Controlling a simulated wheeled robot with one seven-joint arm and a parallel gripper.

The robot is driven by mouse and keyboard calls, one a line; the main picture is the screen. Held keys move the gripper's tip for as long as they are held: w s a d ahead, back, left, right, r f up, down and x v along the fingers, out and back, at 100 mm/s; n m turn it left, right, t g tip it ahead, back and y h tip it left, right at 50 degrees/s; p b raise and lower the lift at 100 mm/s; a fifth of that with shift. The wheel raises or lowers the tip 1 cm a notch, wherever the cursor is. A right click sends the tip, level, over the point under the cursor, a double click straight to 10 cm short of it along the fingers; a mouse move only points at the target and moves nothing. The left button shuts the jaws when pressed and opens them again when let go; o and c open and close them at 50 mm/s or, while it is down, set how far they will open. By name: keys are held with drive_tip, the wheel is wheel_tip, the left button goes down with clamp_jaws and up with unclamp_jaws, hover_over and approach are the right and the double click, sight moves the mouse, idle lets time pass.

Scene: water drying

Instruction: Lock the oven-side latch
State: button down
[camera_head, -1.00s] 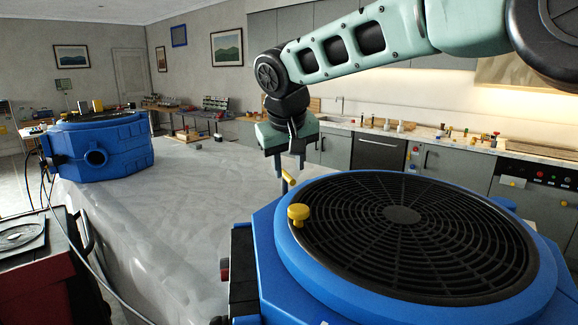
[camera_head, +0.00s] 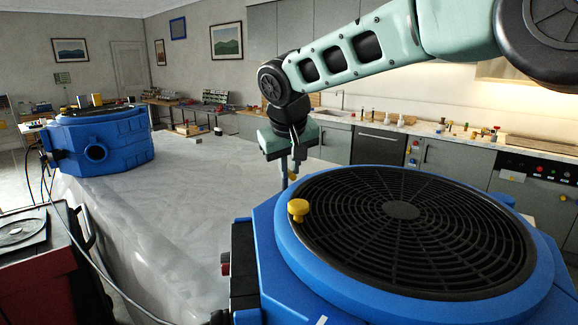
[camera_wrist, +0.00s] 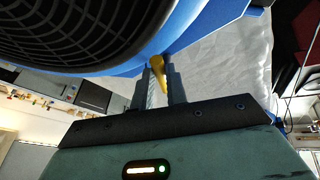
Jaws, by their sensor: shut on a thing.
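The blue round blower (camera_head: 268,250) with a black grille (camera_head: 400,235) stands in front of me at the right. My gripper (camera_head: 286,176) points down at its far left rim. In the wrist view my gripper (camera_wrist: 160,80) is shut on a yellow latch (camera_wrist: 157,66), whose handle sits between the two fingers beside the blue rim. I cannot tell the held latch's exact angle.
A second blue blower (camera_head: 100,145) stands at the left on the pale sheet-covered surface (camera_head: 190,215). A red box (camera_head: 40,275) with cables is at the lower left. A counter (camera_head: 430,132) with an oven (camera_head: 535,172) runs along the back right.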

drive_tip(key=n, duration=0.1)
drive_tip(key=d+n+y, duration=0.1)
drive_tip(key=n, duration=0.1)
drive_tip(key=shift+w+d+n+y, duration=0.15)
drive_tip(key=shift+w+n+y, duration=0.15)
drive_tip(key=shift+w+d+n+g+y+p, duration=0.15)
drive_tip(key=shift+w+n+g+y+p, duration=0.1)
drive_tip(key=shift+n+p, duration=0.35)
drive_tip(key=shift+w+d+n+g+y+p, duration=0.15)
drive_tip(key=shift+n+y+p, duration=0.15)
drive_tip(key=shift+n, duration=0.5)
drive_tip(key=c, duration=1.4)
unclamp_jaws()
drive_tip(key=shift+s, duration=0.1)
drive_tip(key=b+v, duration=0.3)
drive_tip(key=v, duration=1.4)
drive_tip(key=shift+r+b, duration=0.2)
drive_tip(key=shift+b, duration=0.2)
